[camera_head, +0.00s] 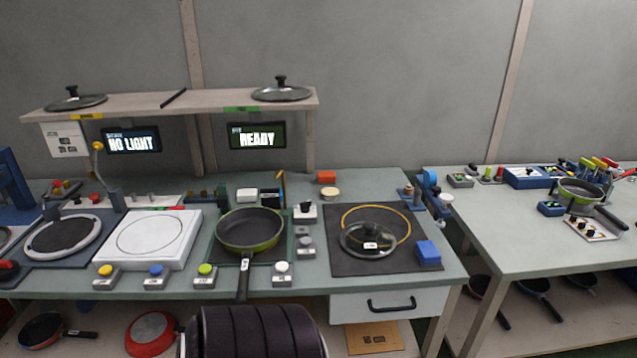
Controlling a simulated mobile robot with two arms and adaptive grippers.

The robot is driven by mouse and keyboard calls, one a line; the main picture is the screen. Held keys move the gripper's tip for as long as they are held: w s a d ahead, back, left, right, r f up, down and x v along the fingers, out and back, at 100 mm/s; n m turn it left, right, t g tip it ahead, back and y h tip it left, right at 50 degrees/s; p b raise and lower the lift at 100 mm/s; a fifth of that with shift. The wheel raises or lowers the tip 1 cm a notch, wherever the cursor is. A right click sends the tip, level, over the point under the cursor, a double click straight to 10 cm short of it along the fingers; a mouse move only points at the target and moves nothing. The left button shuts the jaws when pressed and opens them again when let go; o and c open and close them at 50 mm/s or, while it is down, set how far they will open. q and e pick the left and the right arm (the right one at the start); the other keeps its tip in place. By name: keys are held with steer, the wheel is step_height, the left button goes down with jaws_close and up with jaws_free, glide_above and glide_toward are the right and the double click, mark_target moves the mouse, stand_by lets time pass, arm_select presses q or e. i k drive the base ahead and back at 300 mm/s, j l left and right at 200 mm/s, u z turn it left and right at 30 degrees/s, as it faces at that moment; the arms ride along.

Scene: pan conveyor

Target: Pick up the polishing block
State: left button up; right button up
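A blue block (428,252) sits at the right edge of a dark mat (345,262) on the main bench, beside a glass pan lid (367,239). No label shows which one is the polishing block. Neither of my grippers is in view.
A green pan (249,230) stands left of the mat, its handle toward me. A yellow ring (378,209) lies around the lid. Button boxes (205,271) line the front edge. A drawer (390,303) is below. A second bench (520,228) stands right.

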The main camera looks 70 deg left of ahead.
mark_target(427, 253)
steer(key=u, duration=2)
